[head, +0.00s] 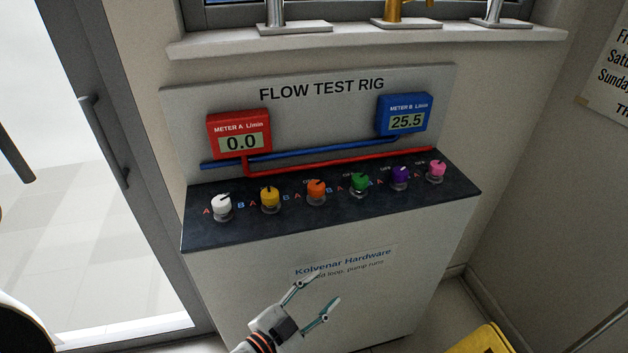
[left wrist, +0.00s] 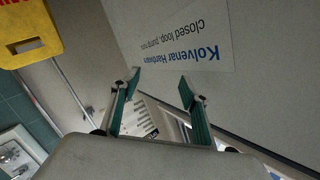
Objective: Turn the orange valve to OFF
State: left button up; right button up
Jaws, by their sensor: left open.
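The orange valve (head: 316,190) is a round knob with a dark pointer mark on top, in the middle of a row on the dark counter of the flow test rig. Small A, B and OFF marks stand around the knobs; its exact setting is too small to read. My left gripper (head: 321,297) is open and empty, low in front of the cabinet's white front, below and apart from the valve. In the left wrist view, its spread fingers (left wrist: 160,85) face the cabinet front and its Kolvenar Hardware label (left wrist: 175,35). My right gripper is not in view.
White (head: 222,203), yellow (head: 270,197), green (head: 359,183), purple (head: 400,176) and pink (head: 437,170) knobs flank the valve. Red meter A (head: 239,134) reads 0.0; blue meter B (head: 404,115) reads 25.5. A yellow object (head: 482,340) stands at the lower right. Space above the counter is free.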

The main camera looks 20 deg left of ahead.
pick_arm(q)
jog(key=w+d+r+m+g+h+p, duration=0.1)
jog(key=w+d+r+m+g+h, duration=0.1)
jog(key=d+r+m+h, duration=0.6)
jog(key=w+d+r+m+g+h, duration=0.2)
jog(key=d+r+m+h, duration=0.3)
jog(key=r+m, duration=0.6)
notch_tip(320, 180, up, 7)
jog(key=m+g+y+p, duration=0.3)
jog(key=m+g+y, duration=0.7)
jog(key=m+y, duration=0.8)
send_over(315, 185)
jog(key=a, duration=0.3)
jog(key=m+h, duration=0.3)
jog(key=x, duration=0.4)
jog(key=p+x, duration=0.1)
jog(key=x, duration=0.2)
jog(key=shift+s+f, duration=0.2)
jog(key=shift+s, duration=0.05)
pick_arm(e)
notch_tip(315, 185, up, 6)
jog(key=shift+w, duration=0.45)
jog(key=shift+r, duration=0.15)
